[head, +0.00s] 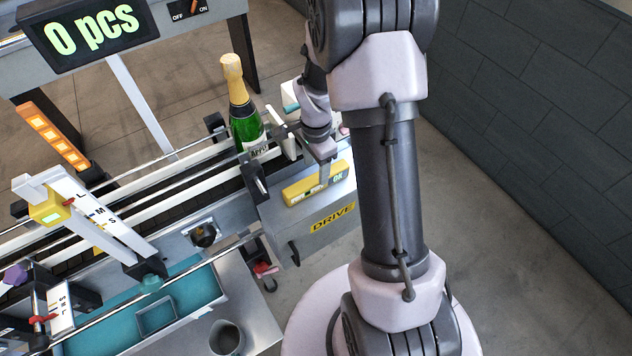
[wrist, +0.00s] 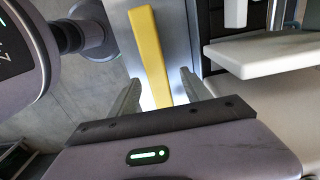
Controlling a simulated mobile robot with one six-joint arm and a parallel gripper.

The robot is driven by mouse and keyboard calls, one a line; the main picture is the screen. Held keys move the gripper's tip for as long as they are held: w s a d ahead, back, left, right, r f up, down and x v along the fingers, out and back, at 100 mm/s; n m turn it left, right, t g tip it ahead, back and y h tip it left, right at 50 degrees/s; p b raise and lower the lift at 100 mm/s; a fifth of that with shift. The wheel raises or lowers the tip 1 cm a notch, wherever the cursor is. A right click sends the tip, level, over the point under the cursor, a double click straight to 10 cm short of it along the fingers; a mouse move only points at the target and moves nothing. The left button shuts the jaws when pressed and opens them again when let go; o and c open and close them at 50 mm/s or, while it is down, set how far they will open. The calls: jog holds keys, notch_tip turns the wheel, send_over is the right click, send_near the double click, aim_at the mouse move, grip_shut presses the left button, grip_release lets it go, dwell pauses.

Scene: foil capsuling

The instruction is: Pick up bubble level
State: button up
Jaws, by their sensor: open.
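The yellow bubble level (head: 303,191) lies on top of the grey drive box (head: 292,222) at the conveyor's near right end. In the wrist view the level (wrist: 149,50) is a long yellow bar reaching down between my fingers. My gripper (head: 326,178) is right at the level, and a finger hides part of its middle in the head view. In the wrist view my gripper (wrist: 158,88) is open, with one finger on each side of the bar. Whether the fingers touch it cannot be told.
A green bottle with gold foil (head: 233,70) stands upright on the conveyor just behind the drive box. White guide plates (wrist: 265,52) are close to the right of my gripper in the wrist view. A teal tray (head: 190,292) and a grey cup (head: 226,338) are at the front.

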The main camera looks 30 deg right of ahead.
aim_at(317, 177)
jog(key=f, duration=0.1)
jog(key=f+b, duration=0.1)
jog(key=f, duration=0.2)
jog(key=shift+s+f, duration=0.3)
jog(key=shift+f, duration=0.45)
jog(key=shift+r, duration=0.1)
grip_shut()
